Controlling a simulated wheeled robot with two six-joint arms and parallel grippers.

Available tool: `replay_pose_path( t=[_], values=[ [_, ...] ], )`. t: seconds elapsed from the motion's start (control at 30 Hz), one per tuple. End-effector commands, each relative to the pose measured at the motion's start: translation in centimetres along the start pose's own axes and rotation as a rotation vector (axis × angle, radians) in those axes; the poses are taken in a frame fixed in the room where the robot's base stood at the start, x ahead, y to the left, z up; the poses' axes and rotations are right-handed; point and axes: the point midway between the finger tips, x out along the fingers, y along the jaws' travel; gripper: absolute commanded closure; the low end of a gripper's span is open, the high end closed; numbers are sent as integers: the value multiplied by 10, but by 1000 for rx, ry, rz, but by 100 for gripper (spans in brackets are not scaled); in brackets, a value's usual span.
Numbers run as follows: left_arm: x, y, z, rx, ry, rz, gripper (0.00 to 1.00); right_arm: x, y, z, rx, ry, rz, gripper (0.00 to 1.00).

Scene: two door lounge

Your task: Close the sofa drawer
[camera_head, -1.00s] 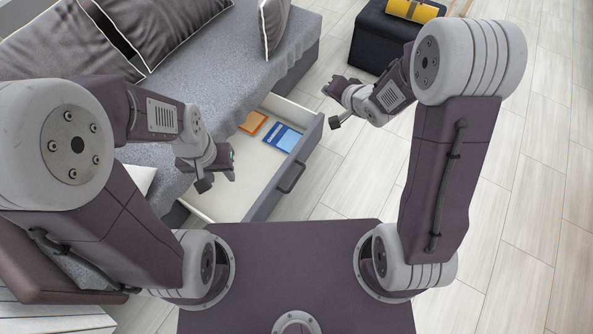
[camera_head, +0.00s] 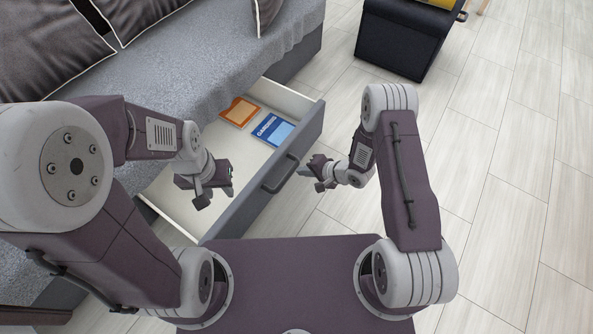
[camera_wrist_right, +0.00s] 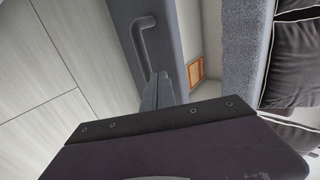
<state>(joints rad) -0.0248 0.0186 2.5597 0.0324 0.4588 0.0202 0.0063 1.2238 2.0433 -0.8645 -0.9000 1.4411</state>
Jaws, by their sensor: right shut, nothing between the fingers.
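The sofa drawer (camera_head: 228,216) stands open below the grey sofa (camera_head: 215,62), with its dark bar handle (camera_head: 281,174) on the grey front panel (camera_head: 304,143). An orange book (camera_head: 239,111) and a blue book (camera_head: 272,129) lie inside. My right gripper (camera_head: 306,168) is shut and empty, in front of the panel near the handle. In the right wrist view its fingers (camera_wrist_right: 157,92) point toward the handle (camera_wrist_right: 143,38); I cannot tell whether they touch it. My left gripper (camera_head: 228,178) hangs over the drawer's near part; its finger opening is unclear.
A black ottoman (camera_head: 403,36) with something yellow on top stands at the back right. Dark cushions (camera_head: 45,50) lie on the sofa. The pale plank floor (camera_head: 490,190) to the right is clear.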

Motion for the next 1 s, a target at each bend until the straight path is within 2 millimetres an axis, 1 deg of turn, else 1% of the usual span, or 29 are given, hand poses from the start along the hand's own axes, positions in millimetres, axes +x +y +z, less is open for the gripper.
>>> replay_pose_path(
  t=[0.03, 0.1, 0.33, 0.37, 0.4, 0.5, 0.63, 0.77, 1.0],
  values=[
    [14, 0, 2, 0, 0, 0, 62, 16, 6, 1, -3, -2, -1, 100],
    [23, 0, 3, 0, 0, 0, 62, 32, 5, 1, -4, -3, -2, 100],
    [53, -1, 6, 0, -1, 0, 62, 82, 5, 1, -4, -1, -2, 100],
    [56, -1, 6, 0, -1, 0, 62, 87, 3, 1, -4, -1, -3, 100],
    [59, -1, 6, 0, -1, 0, 62, 91, -4, 0, -5, 0, -4, 100],
    [66, -1, 7, 0, -1, 0, 62, 100, -15, 0, -4, 0, -3, 100],
    [70, -1, 8, 0, -1, 0, 62, 106, -24, 0, -1, 0, -2, 100],
    [70, -1, 8, 0, -1, 0, 62, 107, -27, 0, 0, 1, 0, 100],
    [70, -1, 8, 0, -1, 0, 62, 106, -27, 0, 0, 1, 0, 100]
  ],
)
